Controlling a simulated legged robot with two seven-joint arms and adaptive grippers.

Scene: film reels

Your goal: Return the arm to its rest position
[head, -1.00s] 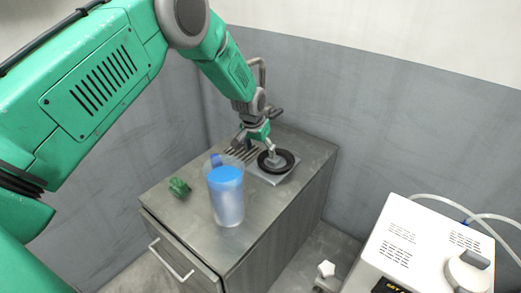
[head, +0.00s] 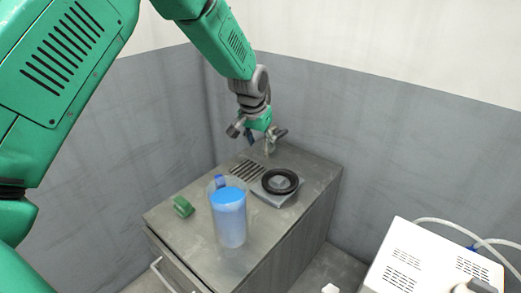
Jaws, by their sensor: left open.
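My left arm comes in from the left. Its gripper (head: 258,142) is open and empty, raised above the back of the grey cabinet top (head: 200,243). A black ring-shaped reel (head: 280,181) lies on a light square plate (head: 276,197) on the cabinet, below and a little right of the gripper and apart from it. My right gripper is not in view.
A clear container with a blue top (head: 230,215) stands near the cabinet's front. A small green object (head: 183,206) lies to its left. A slotted grille (head: 246,170) is in the top. A white machine with hoses (head: 425,262) is at the lower right. Grey walls close off the back.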

